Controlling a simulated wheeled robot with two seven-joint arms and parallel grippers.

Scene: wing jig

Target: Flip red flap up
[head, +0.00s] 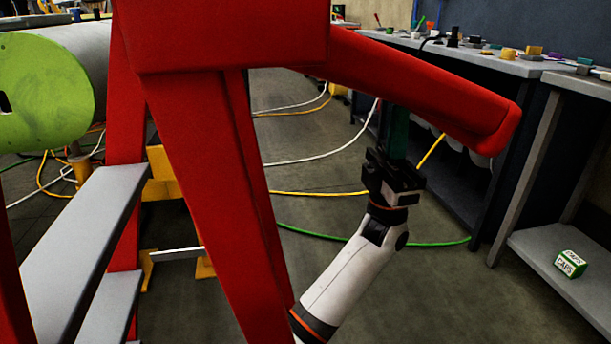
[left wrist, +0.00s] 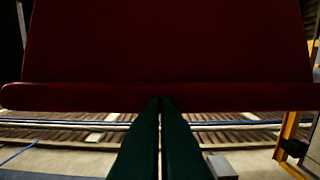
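The red flap (head: 425,85) sticks out to the right from the red frame in the head view, sloping down to a rounded outer edge. In the left wrist view the flap (left wrist: 165,45) fills the upper half, its rounded lower edge running across the picture. My left gripper (head: 398,125) is below the flap, pointing up, with its green fingers rising to the underside; their tips are hidden in the head view. In the left wrist view the fingers (left wrist: 161,102) lie close together, empty, with tips overlapping the flap's edge; contact is unclear. My right gripper is not seen.
The red frame (head: 205,150) stands in front, left of my arm. Grey steps (head: 85,220) are at the left. A workbench (head: 460,55) with small items and a shelf (head: 560,245) with a green box (head: 570,264) stand at the right. Cables cross the floor.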

